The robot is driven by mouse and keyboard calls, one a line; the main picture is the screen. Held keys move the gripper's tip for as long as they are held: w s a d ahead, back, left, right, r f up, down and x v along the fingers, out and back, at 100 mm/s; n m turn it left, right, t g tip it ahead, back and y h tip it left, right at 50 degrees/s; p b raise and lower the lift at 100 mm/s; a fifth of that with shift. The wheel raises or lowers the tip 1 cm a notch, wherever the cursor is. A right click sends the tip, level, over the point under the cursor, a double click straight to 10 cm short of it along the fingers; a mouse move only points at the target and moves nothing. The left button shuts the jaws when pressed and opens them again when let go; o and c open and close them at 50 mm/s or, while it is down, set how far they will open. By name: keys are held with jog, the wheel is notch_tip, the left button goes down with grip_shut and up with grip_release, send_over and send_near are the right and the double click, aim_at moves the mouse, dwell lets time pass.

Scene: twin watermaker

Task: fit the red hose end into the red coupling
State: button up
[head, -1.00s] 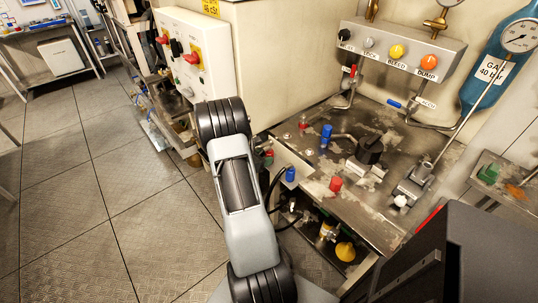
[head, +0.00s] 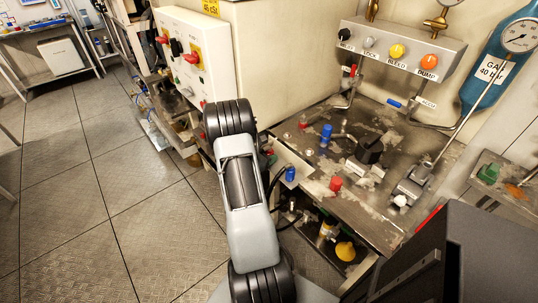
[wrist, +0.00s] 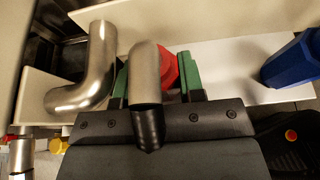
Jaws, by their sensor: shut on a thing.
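My gripper (wrist: 156,76) is at the lower middle of the wrist view, its green fingers on either side of a red part (wrist: 170,66). It is shut on the red hose end, whose bent steel tube (wrist: 146,68) and short black sleeve lie in front of the fingers. The tube hides part of the red. I cannot tell the red coupling apart from the hose end, or whether they touch.
A blue coupling (wrist: 290,62) is at the right of the wrist view, also on the bench front in the head view (head: 291,174). A steel elbow pipe (wrist: 90,78) is close on the left. Red (head: 336,184) and blue (head: 326,136) fittings stand on the bench (head: 310,158). Floor is clear left.

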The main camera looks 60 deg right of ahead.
aim_at(266, 147)
jog(key=shift+r, duration=0.15)
jog(key=shift+r, duration=0.65)
jog(key=a+r, duration=0.1)
jog(key=r, duration=0.1)
jog(key=s+a+r, duration=0.1)
jog(key=a+r, duration=0.1)
jog(key=r, duration=0.1)
jog(key=a+r+p, duration=0.1)
jog(key=r, duration=0.1)
jog(key=shift+s+a+r, duration=0.2)
jog(key=shift+s+r, duration=0.05)
jog(key=shift+s, duration=0.05)
jog(key=s+a+r, duration=0.3)
jog(key=a+r, duration=0.1)
jog(key=a, duration=0.4)
jog(key=shift+a, duration=0.4)
jog(key=shift+s, duration=0.1)
